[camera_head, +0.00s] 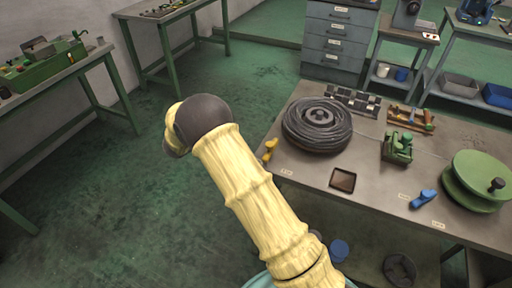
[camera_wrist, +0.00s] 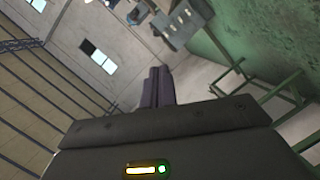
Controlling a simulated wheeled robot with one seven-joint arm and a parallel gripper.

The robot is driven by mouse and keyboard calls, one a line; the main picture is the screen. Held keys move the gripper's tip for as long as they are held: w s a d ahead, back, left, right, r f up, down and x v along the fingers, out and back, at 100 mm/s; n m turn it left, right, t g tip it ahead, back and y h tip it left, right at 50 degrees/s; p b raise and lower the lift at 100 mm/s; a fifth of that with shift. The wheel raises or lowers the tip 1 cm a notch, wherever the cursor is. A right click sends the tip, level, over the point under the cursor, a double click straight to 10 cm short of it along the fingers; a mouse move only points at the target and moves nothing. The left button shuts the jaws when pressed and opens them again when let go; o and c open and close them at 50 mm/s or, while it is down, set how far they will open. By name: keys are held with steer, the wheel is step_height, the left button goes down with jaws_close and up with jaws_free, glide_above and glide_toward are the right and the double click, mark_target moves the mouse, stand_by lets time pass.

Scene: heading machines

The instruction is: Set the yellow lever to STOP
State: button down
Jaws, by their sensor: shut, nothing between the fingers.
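The yellow lever (camera_head: 270,148) stands at the left edge of the grey workbench (camera_head: 370,190), beside a coil of dark cable. A small pale label (camera_head: 287,172) lies near it, too small to read. Which setting the lever is at cannot be told. My gripper (camera_wrist: 158,84) shows in the wrist view with its dark fingers shut and nothing between them. It points into the open room, and the lever is not in that view. In the head view my arm in its cream sleeve rises left of the bench, apart from the lever; the gripper itself is hidden there.
On the bench are the cable coil (camera_head: 318,124), a brown tray (camera_head: 343,180), a blue lever (camera_head: 424,198), a green machine part (camera_head: 397,148) and a green reel (camera_head: 478,180). A green-legged table (camera_head: 60,80) stands at left. The floor between is clear.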

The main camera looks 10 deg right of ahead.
steer(key=s+a+f+g+h, duration=0.3)
steer(key=s+f+g+h, duration=0.1)
steer(key=s+f+g, duration=0.1)
steer(key=shift+s+a+f+b, duration=0.2)
steer(key=shift+s+f+b, duration=0.1)
steer(key=shift+s+f, duration=0.7)
steer(key=shift+r, duration=0.1)
steer(key=p, duration=0.4)
glide_toward(271, 146)
steer(key=w+d, duration=0.2)
steer(key=w, duration=0.1)
steer(key=w+d, duration=0.1)
steer(key=w, duration=0.1)
steer(key=shift+w+d+f, duration=0.2)
steer(key=shift+d+f, duration=0.05)
steer(key=shift+f, duration=0.05)
steer(key=shift+s+d+f, duration=0.2)
steer(key=shift+s+d, duration=0.05)
steer(key=shift+d, duration=0.2)
